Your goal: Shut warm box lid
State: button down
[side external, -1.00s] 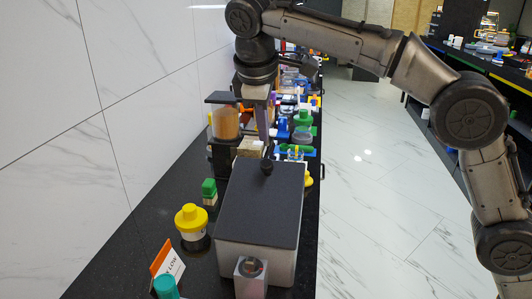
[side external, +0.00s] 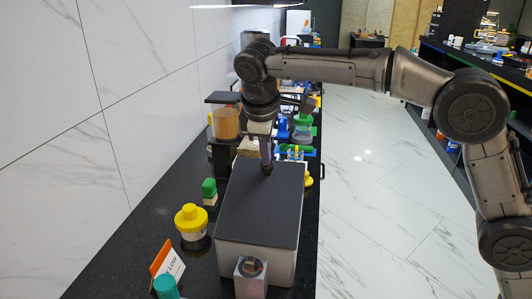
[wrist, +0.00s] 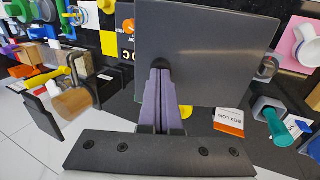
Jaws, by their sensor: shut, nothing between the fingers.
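The warm box is a light grey box (side external: 256,263) with a flat dark grey lid (side external: 258,205), on the black counter in the side view. The lid lies level over the box top, with no gap visible along the near edge. A metal fitting with a round dial (side external: 251,278) is on the near face. My gripper (side external: 267,168) is shut and empty, pointing down at the far part of the lid. Its fingertips look to be touching or just above the lid. In the wrist view, the purple-grey fingers (wrist: 161,70) overlap an edge of the dark lid (wrist: 208,35).
A yellow-topped jar (side external: 192,220), a green-topped block (side external: 209,190) and an orange-and-white card (side external: 168,262) stand left of the box. An amber dispenser (side external: 226,124) and several coloured items are behind it. The wall bounds the left; the floor lies right.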

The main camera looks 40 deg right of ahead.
jog(key=w+d+f, duration=0.1)
jog(key=f+g+y, duration=0.1)
jog(key=f, duration=0.1)
jog(key=w+d+f+g+y, duration=0.1)
jog(key=f, duration=0.1)
jog(key=shift+w+d+f, duration=0.25)
jog(key=shift+w+d, duration=0.05)
jog(key=shift+w, duration=0.05)
jog(key=shift+s+a+r, duration=0.15)
jog(key=shift+r, duration=1.75)
jog(key=shift+s+a+r, duration=0.1)
jog(key=shift+s+r, duration=0.05)
jog(key=shift+r, duration=1.7)
